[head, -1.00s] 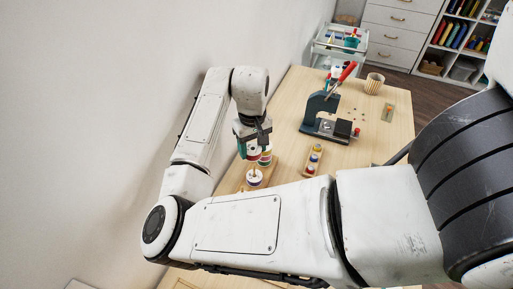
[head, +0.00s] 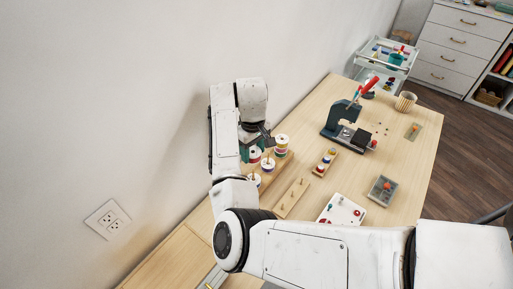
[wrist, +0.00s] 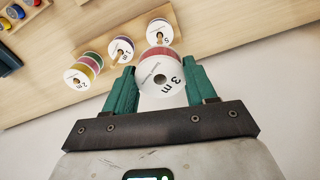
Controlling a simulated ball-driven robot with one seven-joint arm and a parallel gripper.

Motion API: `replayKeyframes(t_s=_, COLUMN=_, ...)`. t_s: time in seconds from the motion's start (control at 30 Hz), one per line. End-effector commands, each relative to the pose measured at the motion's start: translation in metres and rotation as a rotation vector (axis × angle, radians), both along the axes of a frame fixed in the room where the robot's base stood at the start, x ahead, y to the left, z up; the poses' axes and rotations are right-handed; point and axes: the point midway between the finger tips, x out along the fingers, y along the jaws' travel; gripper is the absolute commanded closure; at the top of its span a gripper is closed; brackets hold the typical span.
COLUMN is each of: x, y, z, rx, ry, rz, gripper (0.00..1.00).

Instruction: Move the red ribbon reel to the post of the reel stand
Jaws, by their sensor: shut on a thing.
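My gripper (wrist: 160,88) is shut on a white-flanged reel with a red band, the red ribbon reel (wrist: 162,78); its face reads "3 m".
A narrow board with bare pegs (head: 291,198) lies beside the reel board. The wall is close on the left.

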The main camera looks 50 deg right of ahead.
Motion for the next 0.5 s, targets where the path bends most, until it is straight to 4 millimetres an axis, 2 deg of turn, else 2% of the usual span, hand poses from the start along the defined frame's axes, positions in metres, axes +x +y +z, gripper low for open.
replayKeyframes(t_s=0.03, x=0.000, y=0.000, z=-0.011, rx=0.001, ry=0.000, rz=-0.001, gripper=0.73)
replayKeyframes(t_s=0.27, x=0.000, y=0.000, z=-0.041, rx=0.000, ry=-0.001, rz=-0.002, gripper=0.73)
replayKeyframes(t_s=0.33, x=0.000, y=0.000, z=-0.033, rx=0.000, ry=-0.001, rz=-0.001, gripper=0.73)
replayKeyframes(t_s=0.5, x=0.000, y=0.000, z=-0.035, rx=-0.001, ry=0.000, rz=-0.002, gripper=0.73)
